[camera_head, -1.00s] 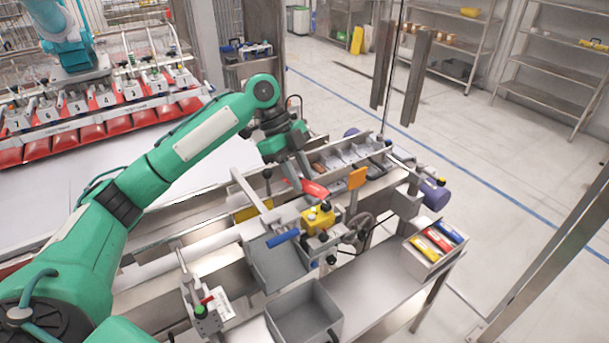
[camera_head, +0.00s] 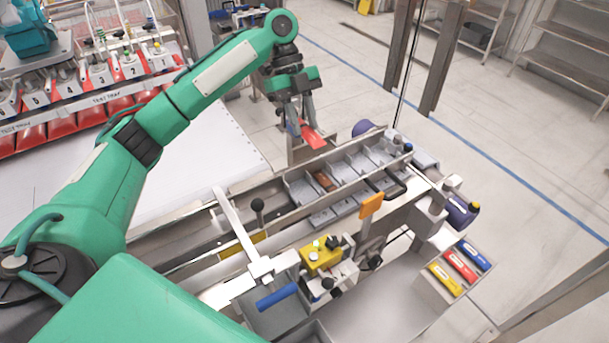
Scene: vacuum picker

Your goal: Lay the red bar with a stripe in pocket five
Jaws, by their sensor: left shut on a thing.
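My left gripper (camera_head: 300,128) points down and is shut on the red bar (camera_head: 313,137). It holds the bar in the air, above and behind the far edge of the pocket row. The bar is tilted, and I cannot make out its stripe. The row of grey pockets (camera_head: 304,192) runs slantwise behind the front rail, split by thin dividers. A brown piece (camera_head: 324,181) lies in one pocket near the left end. I cannot read any pocket numbers. My right gripper is not in view.
A black handle (camera_head: 388,187) and an orange plate (camera_head: 371,206) stand at the row's near side. A yellow block (camera_head: 322,254) sits nearer. A box (camera_head: 440,283) at right holds yellow, red and blue pieces. A white table (camera_head: 205,165) lies left.

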